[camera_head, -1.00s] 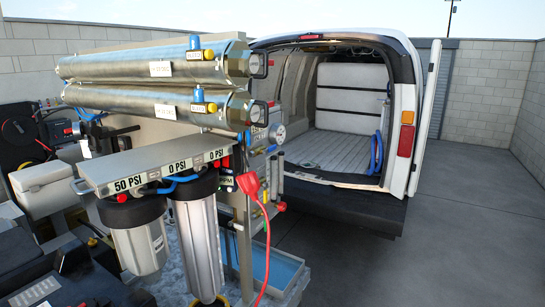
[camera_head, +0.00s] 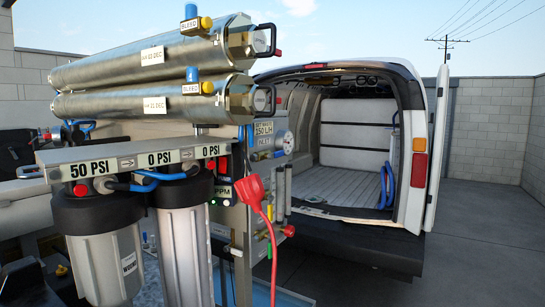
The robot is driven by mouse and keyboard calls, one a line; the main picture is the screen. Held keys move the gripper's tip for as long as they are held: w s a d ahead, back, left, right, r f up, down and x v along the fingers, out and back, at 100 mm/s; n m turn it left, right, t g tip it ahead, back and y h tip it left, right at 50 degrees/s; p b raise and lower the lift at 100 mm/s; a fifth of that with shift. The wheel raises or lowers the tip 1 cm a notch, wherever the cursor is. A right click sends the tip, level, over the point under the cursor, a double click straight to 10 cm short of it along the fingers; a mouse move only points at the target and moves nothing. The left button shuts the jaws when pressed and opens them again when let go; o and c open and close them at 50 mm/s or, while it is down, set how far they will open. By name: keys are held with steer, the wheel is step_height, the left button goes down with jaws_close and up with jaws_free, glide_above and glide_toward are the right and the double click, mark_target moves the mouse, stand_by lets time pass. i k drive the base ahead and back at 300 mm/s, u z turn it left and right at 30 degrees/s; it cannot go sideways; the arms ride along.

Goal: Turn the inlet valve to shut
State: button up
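The membrane rig fills the left half, with two steel tubes, the upper tube (camera_head: 150,62) and the lower tube (camera_head: 150,100). A red knob (camera_head: 289,230) sits low on the right side. My gripper is not in view.
A bracket (camera_head: 130,160) reads 50 PSI, 0 PSI and 0 PSI above two filter housings (camera_head: 108,250). A red plug (camera_head: 252,190) with a red cable hangs in front of the rig. An open white van (camera_head: 415,110) stands behind. Paving (camera_head: 470,255) at right is clear.

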mark_target(278, 153)
steer(key=z, duration=0.3)
steer(key=i, duration=1.65)
steer(key=z, duration=0.6)
